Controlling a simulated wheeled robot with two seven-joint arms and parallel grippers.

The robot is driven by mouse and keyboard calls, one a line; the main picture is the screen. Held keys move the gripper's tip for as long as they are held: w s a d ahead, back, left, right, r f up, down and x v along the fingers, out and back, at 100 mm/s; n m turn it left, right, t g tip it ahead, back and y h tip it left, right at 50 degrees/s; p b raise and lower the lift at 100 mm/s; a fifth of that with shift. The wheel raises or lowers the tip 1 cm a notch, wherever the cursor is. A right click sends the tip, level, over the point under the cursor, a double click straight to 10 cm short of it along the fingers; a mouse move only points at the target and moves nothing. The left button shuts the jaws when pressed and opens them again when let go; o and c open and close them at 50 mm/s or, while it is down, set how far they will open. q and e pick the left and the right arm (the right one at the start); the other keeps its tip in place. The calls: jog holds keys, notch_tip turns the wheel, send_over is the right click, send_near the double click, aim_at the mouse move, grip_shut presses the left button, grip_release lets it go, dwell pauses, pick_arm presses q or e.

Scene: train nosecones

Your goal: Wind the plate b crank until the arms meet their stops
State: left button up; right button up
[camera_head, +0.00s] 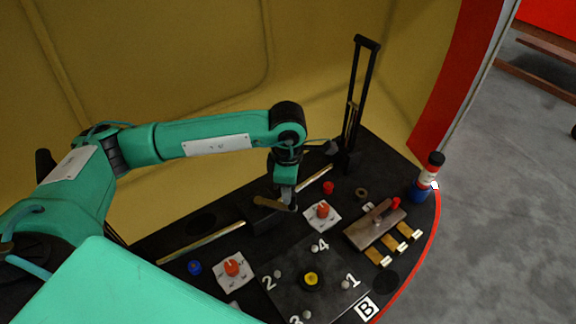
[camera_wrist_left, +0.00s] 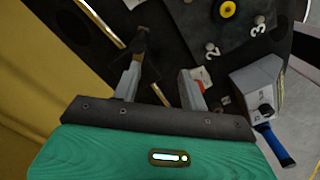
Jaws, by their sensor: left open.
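A dark square plate (camera_head: 288,262) numbered 1 to 4 lies on the black deck with a yellow knob (camera_head: 311,279) at its middle. A white label B (camera_head: 366,309) sits at its near right corner. A brass rod (camera_head: 208,242) runs along the deck behind it, through a dark block (camera_head: 264,221). A brown bar (camera_head: 268,203) lies over that block; I cannot tell whether it is the crank. My left gripper (camera_head: 287,206) is above the block, pointing down. In the left wrist view my left gripper (camera_wrist_left: 162,62) is open, with nothing clearly held. My right gripper is not in view.
A box with a red-tipped lever (camera_head: 375,228), a bottle-like post (camera_head: 427,178) and a tall black frame (camera_head: 350,125) stand right. A yellow wall (camera_head: 150,70) curves behind.

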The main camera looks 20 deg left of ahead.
pick_arm(q)
notch_tip(320, 180, up, 6)
jog(key=shift+f+p, duration=0.1)
jog(key=shift+p, duration=1)
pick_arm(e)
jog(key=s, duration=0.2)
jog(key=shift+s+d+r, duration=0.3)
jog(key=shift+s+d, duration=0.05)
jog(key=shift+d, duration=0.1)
pick_arm(q)
jog(key=shift+b, duration=0.4)
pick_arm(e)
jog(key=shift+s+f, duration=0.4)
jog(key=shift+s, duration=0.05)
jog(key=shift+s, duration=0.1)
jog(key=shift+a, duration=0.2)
